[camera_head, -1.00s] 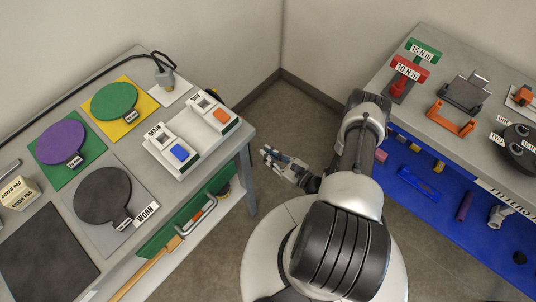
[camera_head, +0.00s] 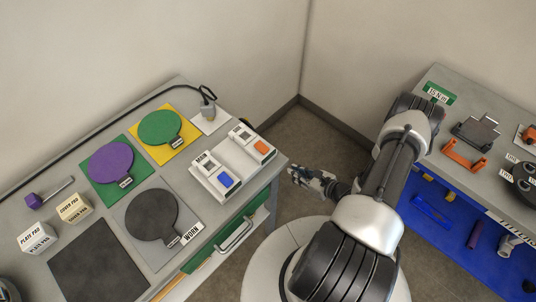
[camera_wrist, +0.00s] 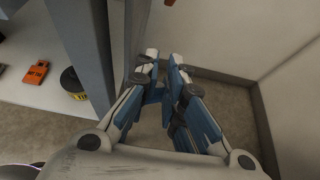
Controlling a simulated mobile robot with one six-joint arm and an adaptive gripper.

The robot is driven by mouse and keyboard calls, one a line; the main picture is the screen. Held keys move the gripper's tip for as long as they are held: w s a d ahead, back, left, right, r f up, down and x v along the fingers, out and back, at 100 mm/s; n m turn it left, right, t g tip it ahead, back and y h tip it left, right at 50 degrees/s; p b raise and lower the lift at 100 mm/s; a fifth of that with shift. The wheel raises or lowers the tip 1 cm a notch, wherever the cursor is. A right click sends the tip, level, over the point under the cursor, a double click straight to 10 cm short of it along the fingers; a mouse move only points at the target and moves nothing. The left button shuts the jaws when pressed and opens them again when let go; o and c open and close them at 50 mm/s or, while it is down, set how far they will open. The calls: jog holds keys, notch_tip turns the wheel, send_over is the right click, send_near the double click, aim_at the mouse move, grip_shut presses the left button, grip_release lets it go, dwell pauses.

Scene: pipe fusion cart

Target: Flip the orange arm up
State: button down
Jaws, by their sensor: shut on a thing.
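The orange arm (camera_head: 465,155) is a U-shaped bar lying low at the front of a dark grey block (camera_head: 476,131) on the right-hand bench in the head view. My gripper (camera_head: 293,174) is away from it, in the gap between the two benches, beside the left bench's right end. In the wrist view my gripper (camera_wrist: 164,62) has its blue and grey fingers close together. What is between the fingertips cannot be made out. The orange arm does not show in the wrist view.
The left bench holds a purple disc (camera_head: 111,160), a green disc (camera_head: 160,127), a black disc (camera_head: 151,217) and a unit with a blue switch (camera_head: 225,180) and an orange switch (camera_head: 262,148). Below the right bench is a blue shelf (camera_head: 440,222). A wall corner stands behind.

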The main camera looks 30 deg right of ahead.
jog(key=shift+d+f, duration=0.1)
jog(key=shift+d, duration=0.05)
jog(key=w+a+f+b, duration=0.1)
jog(key=w+a+b, duration=0.2)
jog(key=w, duration=0.7)
jog(key=shift+w+a+f, duration=0.15)
jog(key=shift+w+a, duration=0.25)
jog(key=shift+a, duration=0.1)
jog(key=shift+s, duration=0.1)
